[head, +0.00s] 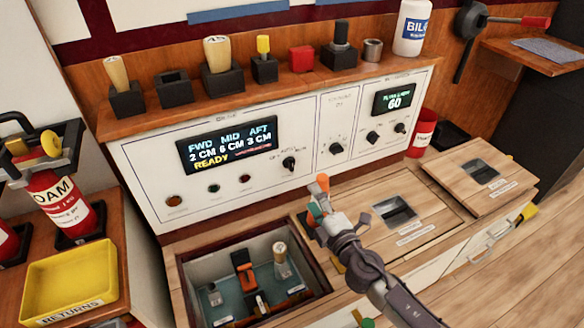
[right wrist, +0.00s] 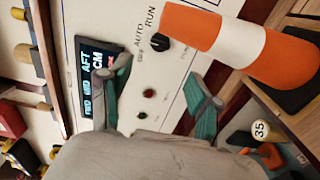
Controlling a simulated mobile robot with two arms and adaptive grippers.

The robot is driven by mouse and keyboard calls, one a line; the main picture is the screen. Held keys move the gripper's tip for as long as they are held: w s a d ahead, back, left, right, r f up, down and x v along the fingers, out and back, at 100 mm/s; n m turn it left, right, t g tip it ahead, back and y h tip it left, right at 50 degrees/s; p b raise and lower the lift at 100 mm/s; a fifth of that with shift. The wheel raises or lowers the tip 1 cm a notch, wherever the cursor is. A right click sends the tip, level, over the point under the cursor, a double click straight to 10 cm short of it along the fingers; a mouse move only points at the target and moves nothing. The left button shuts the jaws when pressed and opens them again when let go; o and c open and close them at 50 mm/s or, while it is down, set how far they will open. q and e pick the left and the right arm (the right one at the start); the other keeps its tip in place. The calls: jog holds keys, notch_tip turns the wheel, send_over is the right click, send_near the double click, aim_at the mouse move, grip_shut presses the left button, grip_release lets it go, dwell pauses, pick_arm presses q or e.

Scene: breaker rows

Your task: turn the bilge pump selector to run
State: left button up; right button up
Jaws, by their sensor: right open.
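The bilge pump selector (head: 289,163) is a small black knob on the white panel, right of the lit display. In the right wrist view the knob (right wrist: 158,42) sits beside the printed words OFF, AUTO and RUN. I cannot tell which word it points to. My right gripper (head: 316,209) is in front of the panel, below and right of the knob, and apart from it. In the right wrist view its teal-padded fingers (right wrist: 157,92) are spread with nothing between them. The knob lies beyond the fingertips. My left gripper is not in view.
An orange-and-white cone-shaped thing (right wrist: 240,45) stands close beside the right gripper. The display (head: 228,144) reads READY. Other knobs (head: 336,148) sit further right. An open recess (head: 190,284) with levers lies below; a shelf (head: 135,120) of handles runs above.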

aim_at(292, 168)
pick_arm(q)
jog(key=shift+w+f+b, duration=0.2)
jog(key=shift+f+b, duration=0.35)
pick_arm(e)
jog(key=x, duration=0.7)
jog(key=shift+w+a, duration=0.15)
jog(key=shift+w, duration=0.2)
jog(key=b+x, duration=0.1)
jog(key=x, duration=0.2)
jog(key=shift+w+a, duration=0.1)
jog(key=shift+w, duration=0.25)
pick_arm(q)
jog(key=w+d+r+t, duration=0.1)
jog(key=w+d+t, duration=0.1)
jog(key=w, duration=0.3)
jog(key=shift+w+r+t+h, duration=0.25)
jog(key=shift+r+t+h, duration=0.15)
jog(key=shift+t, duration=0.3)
pick_arm(e)
jog(key=shift+w+a, duration=0.15)
jog(key=shift+w, duration=0.1)
